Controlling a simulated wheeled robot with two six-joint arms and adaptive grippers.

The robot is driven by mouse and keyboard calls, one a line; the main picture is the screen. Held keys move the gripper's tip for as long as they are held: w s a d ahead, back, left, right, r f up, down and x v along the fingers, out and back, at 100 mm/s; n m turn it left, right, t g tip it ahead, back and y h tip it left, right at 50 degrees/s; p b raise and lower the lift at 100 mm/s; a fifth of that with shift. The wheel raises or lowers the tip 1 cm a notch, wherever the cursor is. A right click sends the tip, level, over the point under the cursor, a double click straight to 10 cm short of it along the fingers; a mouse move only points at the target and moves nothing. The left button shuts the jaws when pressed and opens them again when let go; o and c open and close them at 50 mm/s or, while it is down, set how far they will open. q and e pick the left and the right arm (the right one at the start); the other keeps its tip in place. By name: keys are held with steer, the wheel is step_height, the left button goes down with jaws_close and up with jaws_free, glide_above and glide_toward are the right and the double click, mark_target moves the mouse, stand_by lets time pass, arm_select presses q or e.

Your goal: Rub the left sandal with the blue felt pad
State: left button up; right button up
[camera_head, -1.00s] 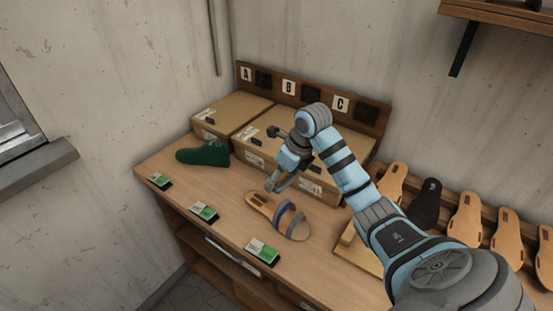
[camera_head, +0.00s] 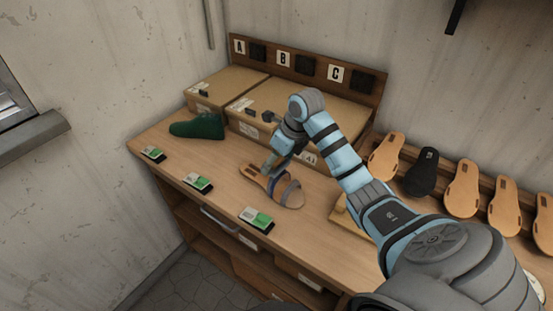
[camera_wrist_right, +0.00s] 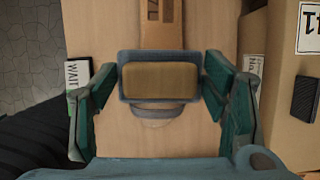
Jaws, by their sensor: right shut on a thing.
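The sandal (camera_head: 293,199) lies flat on the workbench, with a tan sole and blue-grey straps. Its sole also shows in the right wrist view (camera_wrist_right: 160,33), beyond the pad. My right gripper (camera_head: 270,170) is low over the sandal, by the straps. In the right wrist view my right gripper (camera_wrist_right: 160,85) is shut on a block-shaped pad (camera_wrist_right: 160,82) with a tan back and blue-grey rim. A grey strap shows just below the pad there. The pad's underside is hidden, so I cannot tell whether it touches the sandal. My left gripper is not in view.
Cardboard boxes (camera_head: 225,90) stand behind the sandal, close to my right gripper. A green shoe-shaped thing (camera_head: 198,127) lies at the back left. Green-and-white cards (camera_head: 256,218) line the bench's front edge. Several soles (camera_head: 462,190) lean on a rack at right.

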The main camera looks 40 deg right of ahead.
steer(key=shift+w+f, duration=0.25)
steer(key=shift+f, duration=0.05)
steer(key=shift+s+f+b, duration=0.1)
steer(key=shift+f+b, duration=0.3)
steer(key=shift+b, duration=0.05)
steer(key=shift+s, duration=0.1)
